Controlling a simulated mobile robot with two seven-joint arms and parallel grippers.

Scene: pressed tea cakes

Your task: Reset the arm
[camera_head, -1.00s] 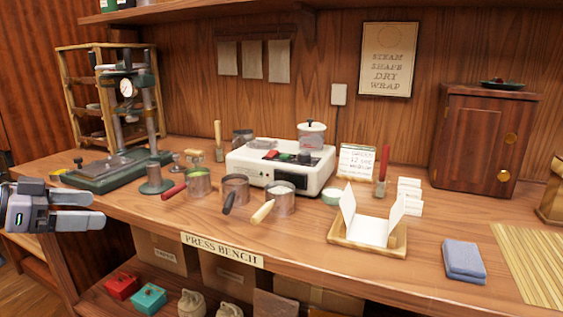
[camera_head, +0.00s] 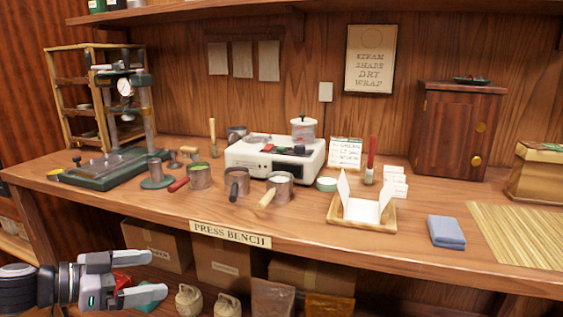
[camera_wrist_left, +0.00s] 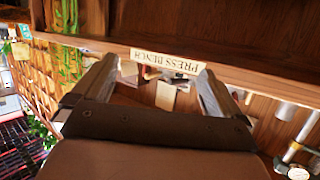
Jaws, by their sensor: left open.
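My left gripper (camera_head: 128,279) is at the lower left of the head view, low in front of the bench. Its two fingers are spread apart with nothing between them. In the left wrist view the open fingers (camera_wrist_left: 150,78) frame the bench front and its "PRESS BENCH" label (camera_wrist_left: 165,60), which appears upside down. The label also shows in the head view (camera_head: 230,235), to the right of and above the gripper. My right gripper is not in view.
The wooden bench (camera_head: 400,258) holds a green press (camera_head: 110,165), metal pots with handles (camera_head: 237,183), a white steamer (camera_head: 275,158), a wrapping tray (camera_head: 362,222) and a blue cloth (camera_head: 446,231).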

